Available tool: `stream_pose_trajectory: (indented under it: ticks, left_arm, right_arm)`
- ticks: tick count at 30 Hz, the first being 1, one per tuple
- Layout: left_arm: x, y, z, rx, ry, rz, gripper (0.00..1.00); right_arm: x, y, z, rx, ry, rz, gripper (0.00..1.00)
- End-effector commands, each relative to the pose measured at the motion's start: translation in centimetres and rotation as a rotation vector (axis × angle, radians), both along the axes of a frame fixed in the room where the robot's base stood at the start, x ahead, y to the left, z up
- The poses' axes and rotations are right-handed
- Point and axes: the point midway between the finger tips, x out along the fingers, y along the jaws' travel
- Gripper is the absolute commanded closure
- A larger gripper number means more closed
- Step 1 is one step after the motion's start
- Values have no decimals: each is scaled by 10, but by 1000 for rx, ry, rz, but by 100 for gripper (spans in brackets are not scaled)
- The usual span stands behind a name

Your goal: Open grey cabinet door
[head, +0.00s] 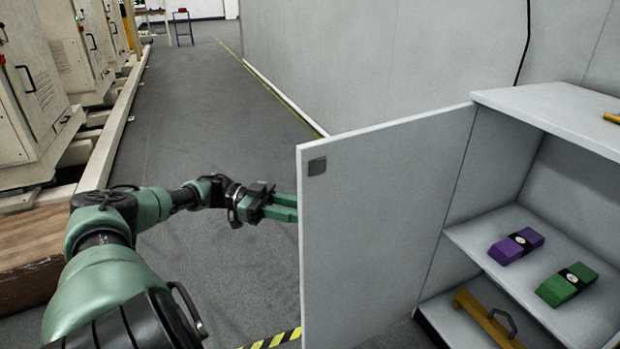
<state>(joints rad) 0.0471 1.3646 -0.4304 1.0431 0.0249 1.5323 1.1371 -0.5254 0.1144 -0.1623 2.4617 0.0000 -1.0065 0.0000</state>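The grey cabinet door (385,215) stands swung open, reaching out to the left from the cabinet (550,97) at the right. A small dark square plate (317,166) sits near the door's upper free corner. My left gripper (290,208) is at the door's free edge, with its green fingers pointing right. The finger ends meet or pass behind the door edge and are partly hidden, so I cannot tell whether they touch it. My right gripper is not in view.
Cabinet shelves hold a purple block (516,246), a green block (566,285) and a yellow tool (487,320). Beige machines (40,85) and a wooden box (32,262) stand at the left. The grey floor (205,100) between them and the wall is clear.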

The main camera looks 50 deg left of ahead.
Motion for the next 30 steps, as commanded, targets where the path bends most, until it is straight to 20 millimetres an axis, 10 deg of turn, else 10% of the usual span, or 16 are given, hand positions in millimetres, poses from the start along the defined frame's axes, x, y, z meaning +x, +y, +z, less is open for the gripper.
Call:
stream_pose_trajectory:
  ticks: [9, 30]
  left_arm:
    - [-20, 36, -1, 0, -1, 1, 68]
    - [-22, 38, 0, 0, 1, -1, 68]
  right_arm:
    - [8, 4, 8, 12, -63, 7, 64]
    - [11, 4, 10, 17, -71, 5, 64]
